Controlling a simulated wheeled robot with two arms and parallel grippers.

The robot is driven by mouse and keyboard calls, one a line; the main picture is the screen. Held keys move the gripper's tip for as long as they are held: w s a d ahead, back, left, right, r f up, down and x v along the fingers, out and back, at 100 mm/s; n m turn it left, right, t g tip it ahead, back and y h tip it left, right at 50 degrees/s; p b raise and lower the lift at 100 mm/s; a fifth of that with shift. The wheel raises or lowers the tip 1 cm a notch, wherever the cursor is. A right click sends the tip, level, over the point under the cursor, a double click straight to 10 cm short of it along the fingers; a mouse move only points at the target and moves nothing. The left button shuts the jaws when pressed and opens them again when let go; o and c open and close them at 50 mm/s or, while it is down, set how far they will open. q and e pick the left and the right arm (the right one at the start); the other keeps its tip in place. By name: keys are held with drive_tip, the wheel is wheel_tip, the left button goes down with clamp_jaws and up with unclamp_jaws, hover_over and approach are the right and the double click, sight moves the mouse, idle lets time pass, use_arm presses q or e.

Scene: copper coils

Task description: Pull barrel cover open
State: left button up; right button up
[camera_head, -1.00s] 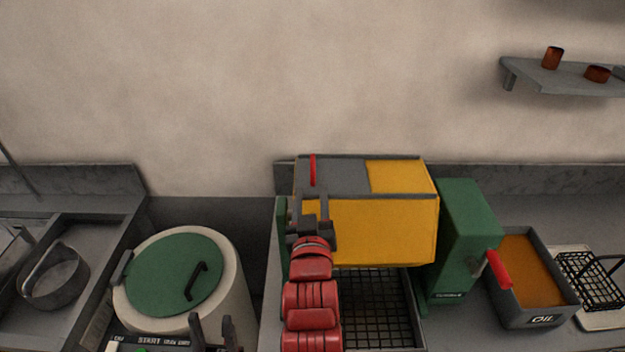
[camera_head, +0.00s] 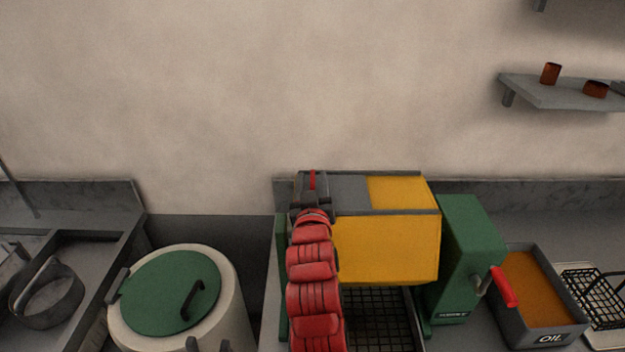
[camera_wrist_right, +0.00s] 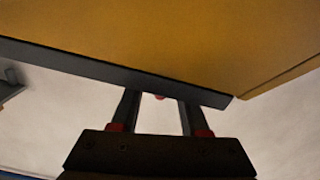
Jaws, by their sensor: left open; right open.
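The yellow barrel (camera_head: 385,245) lies sideways in a green frame above a black grate. Its grey cover (camera_head: 348,189) is on the left part of its top, with a red handle (camera_head: 312,181). My right gripper (camera_head: 313,187) is open at the cover's left end, around or just over the red handle. In the right wrist view, the open fingers (camera_wrist_right: 158,100) reach a dark edge of the yellow barrel (camera_wrist_right: 190,45), with a small red piece (camera_wrist_right: 160,97) between them; contact cannot be told.
A white drum with a green lid (camera_head: 165,290) stands left of the barrel. To the right are a green housing (camera_head: 468,255), an oil tray (camera_head: 550,335) and a wire basket (camera_head: 600,300). A wall shelf (camera_head: 560,90) holds copper pieces.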

clamp_jaws()
idle(1.4)
